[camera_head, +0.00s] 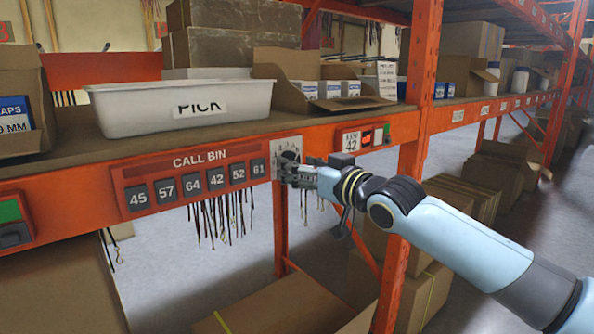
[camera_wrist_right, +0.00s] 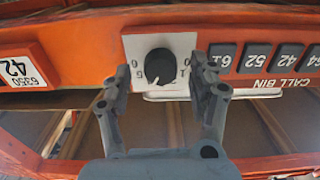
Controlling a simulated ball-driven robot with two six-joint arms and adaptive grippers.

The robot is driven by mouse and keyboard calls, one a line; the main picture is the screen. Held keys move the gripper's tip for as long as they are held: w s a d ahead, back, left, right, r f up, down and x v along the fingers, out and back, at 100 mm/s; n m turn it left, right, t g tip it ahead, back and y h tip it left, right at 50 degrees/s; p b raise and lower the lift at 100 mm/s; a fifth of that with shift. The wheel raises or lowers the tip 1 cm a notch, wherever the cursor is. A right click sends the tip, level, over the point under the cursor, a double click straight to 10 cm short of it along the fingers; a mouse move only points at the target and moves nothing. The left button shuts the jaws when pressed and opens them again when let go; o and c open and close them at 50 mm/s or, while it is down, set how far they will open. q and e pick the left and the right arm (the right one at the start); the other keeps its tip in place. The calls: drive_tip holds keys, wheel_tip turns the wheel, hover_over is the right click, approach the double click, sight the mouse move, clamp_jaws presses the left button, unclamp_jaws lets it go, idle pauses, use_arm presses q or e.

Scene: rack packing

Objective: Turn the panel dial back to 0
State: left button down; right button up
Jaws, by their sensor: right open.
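The panel dial is a black round knob (camera_wrist_right: 160,65) on a pale square plate (camera_wrist_right: 175,40) with printed numbers, seen upside down in the right wrist view. A light mark shows near the knob's lower edge there; I cannot tell which number it points to. In the head view the dial plate (camera_head: 280,169) sits at the right end of the CALL BIN panel (camera_head: 190,163), partly hidden by my gripper. My right gripper (camera_head: 291,172) is open in front of the dial. In the right wrist view its fingers (camera_wrist_right: 159,72) stand either side of the knob, apparently without touching it. My left gripper is not in view.
Numbered dark buttons (camera_head: 192,185) lie left of the dial. A label box marked 42 (camera_head: 351,141) is to its right on the orange beam. A white PICK bin (camera_head: 180,117) stands on the shelf above. Dark cords (camera_head: 222,215) hang below the panel.

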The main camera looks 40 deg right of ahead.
drive_tip(key=shift+w, duration=0.6)
drive_tip(key=c, duration=1.2)
drive_tip(key=shift+o, duration=0.2)
